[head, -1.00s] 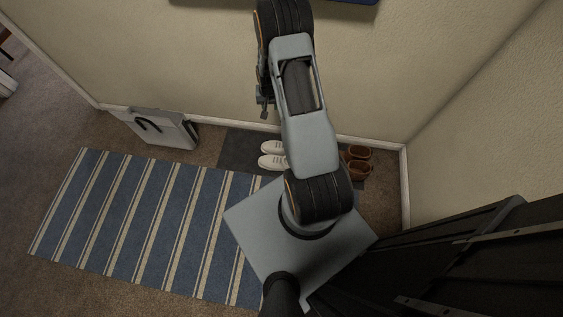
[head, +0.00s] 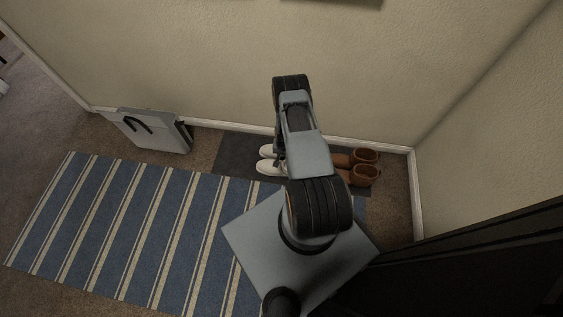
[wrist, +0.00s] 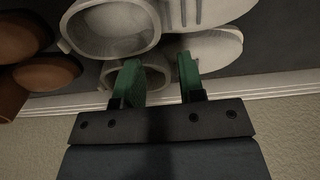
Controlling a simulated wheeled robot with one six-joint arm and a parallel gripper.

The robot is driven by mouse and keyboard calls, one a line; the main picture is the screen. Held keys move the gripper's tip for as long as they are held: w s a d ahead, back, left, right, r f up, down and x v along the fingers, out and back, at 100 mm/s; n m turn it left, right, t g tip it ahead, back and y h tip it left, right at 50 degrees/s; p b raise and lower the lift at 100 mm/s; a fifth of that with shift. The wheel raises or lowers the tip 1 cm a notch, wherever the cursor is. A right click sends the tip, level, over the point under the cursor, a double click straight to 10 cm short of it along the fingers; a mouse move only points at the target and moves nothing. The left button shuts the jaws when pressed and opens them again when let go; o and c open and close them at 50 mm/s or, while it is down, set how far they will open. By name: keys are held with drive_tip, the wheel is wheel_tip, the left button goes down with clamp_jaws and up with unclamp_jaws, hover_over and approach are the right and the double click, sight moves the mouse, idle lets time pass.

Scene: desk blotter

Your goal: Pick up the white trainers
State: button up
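The white trainers (head: 268,168) are a pair side by side on a dark mat, partly hidden by my arm in the head view. In the wrist view the near shoe (wrist: 212,50) and the other shoe (wrist: 115,28) fill the top middle, with their round openings to the left. My gripper (wrist: 160,75) has two green fingers set apart, with a clear gap between them. The fingers overlap the wall-side shoe in the picture. I cannot tell whether they touch it. In the head view my gripper is mostly hidden behind my arm.
Brown boots (head: 362,176) stand right of the trainers on the dark mat (head: 232,160); they show at the left of the wrist view (wrist: 38,75). The wall and white skirting (head: 395,148) are close behind. A grey bag (head: 155,132) and striped rug (head: 130,225) lie left.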

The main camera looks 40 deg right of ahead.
sight(283, 161)
drive_tip(key=shift+s+a+f+b, duration=0.1)
drive_tip(key=shift+f+b, duration=0.65)
drive_tip(key=shift+f, duration=0.85)
drive_tip(key=shift+s+a+f+b, duration=0.1)
drive_tip(key=shift+f+b, duration=0.6)
drive_tip(key=shift+f, duration=0.85)
drive_tip(key=shift+r, duration=0.1)
clamp_jaws()
drive_tip(key=shift+w, duration=0.1)
